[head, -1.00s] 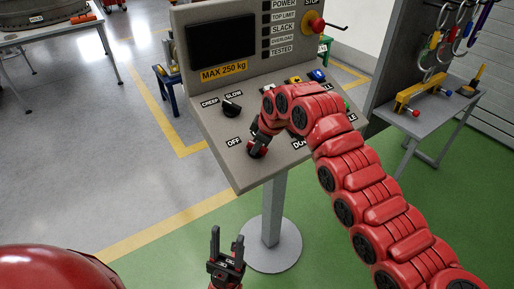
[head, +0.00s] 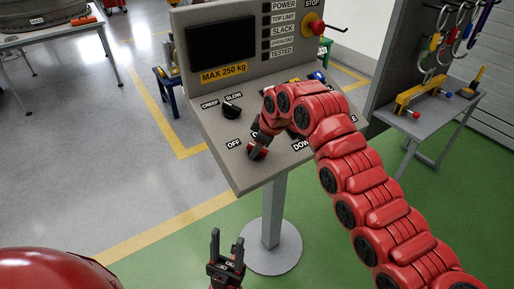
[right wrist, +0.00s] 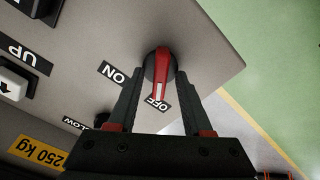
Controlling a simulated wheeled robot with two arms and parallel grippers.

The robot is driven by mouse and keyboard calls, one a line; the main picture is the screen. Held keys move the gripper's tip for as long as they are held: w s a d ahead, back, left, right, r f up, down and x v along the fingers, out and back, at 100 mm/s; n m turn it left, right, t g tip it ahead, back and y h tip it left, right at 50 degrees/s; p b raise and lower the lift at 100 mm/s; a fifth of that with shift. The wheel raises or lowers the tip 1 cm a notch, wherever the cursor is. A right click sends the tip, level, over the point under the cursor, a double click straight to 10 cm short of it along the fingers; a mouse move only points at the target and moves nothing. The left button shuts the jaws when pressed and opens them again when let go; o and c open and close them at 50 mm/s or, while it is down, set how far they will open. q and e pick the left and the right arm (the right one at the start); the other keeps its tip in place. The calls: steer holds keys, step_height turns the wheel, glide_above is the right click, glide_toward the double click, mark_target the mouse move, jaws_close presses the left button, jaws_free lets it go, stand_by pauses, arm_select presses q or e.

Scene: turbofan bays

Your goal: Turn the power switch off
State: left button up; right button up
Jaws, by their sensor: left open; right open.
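The power switch (right wrist: 163,66) is a red rotary knob on the sloped grey control panel (head: 212,125). In the right wrist view its white-marked end points at the OFF label, and the ON label lies to its left. In the head view the switch (head: 258,152) shows at the panel's lower left, partly behind my right gripper. My right gripper (right wrist: 160,78) is open, one finger on each side of the knob; whether they touch it I cannot tell. My left gripper (head: 227,246) is open and empty, low in front of the panel's post.
A black speed knob (head: 231,111) sits above the switch. A red stop button (head: 312,22) and a dark screen (head: 221,41) are higher on the console. A grey table (head: 440,105) with a yellow tool stands at right. The green floor around the post is clear.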

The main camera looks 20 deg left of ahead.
steer(key=b+v, duration=0.1)
steer(key=v, duration=1.5)
steer(key=shift+d+r, duration=0.15)
steer(key=shift+r, duration=0.1)
